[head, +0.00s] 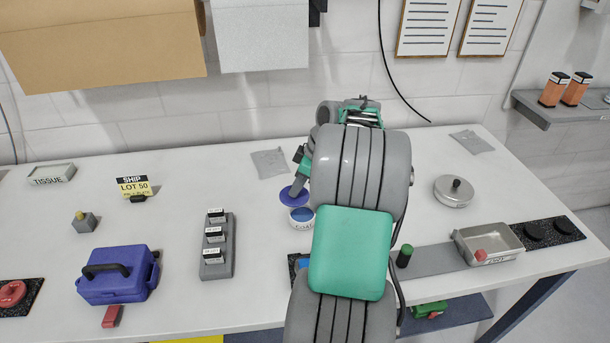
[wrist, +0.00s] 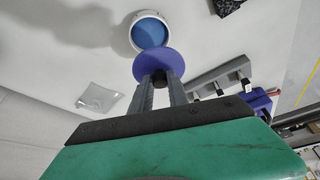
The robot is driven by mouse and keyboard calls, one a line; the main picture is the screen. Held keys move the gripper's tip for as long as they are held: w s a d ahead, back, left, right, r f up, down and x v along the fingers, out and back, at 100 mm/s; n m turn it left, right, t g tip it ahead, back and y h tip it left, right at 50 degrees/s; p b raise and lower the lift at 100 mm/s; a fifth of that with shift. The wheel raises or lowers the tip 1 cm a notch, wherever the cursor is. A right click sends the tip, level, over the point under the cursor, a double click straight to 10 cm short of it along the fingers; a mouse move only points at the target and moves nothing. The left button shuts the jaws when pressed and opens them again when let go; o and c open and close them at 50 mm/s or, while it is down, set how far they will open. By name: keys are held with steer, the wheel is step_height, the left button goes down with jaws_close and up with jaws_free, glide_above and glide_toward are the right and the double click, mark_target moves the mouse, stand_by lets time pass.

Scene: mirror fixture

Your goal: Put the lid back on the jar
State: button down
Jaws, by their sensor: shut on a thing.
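The lid (head: 292,196) is a flat blue-purple disc. My gripper (wrist: 161,82) is shut on it, by what looks like a dark knob between the fingertips. The jar (head: 302,222) is white and round, open at the top, with blue inside. In the wrist view the lid (wrist: 157,63) overlaps the edge of the jar (wrist: 150,17) nearest my fingers; most of the mouth is uncovered. In the head view the lid is up and left of the jar's mouth, apparently above its rim. Whether they touch is unclear. My arm hides part of the gripper in the head view.
A grey rack with several labelled blocks (head: 216,245) and a blue case (head: 118,275) stand to the left. A round metal tin (head: 453,192) and a metal tray (head: 488,244) stand to the right. A clear bag (head: 269,163) lies behind the jar.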

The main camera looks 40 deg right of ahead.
steer(key=shift+s+d+f, duration=0.15)
steer(key=shift+s+d, duration=0.45)
steer(key=shift+d, duration=0.3)
step_height(320, 180, down, 6)
steer(key=b, duration=0.5)
steer(key=shift+f, duration=0.15)
steer(key=shift+s, duration=0.1)
steer(key=shift+f+b, duration=0.2)
steer(key=shift+b, duration=0.2)
stand_by(0.8)
stand_by(0.4)
steer(key=c, duration=0.7)
jaws_free()
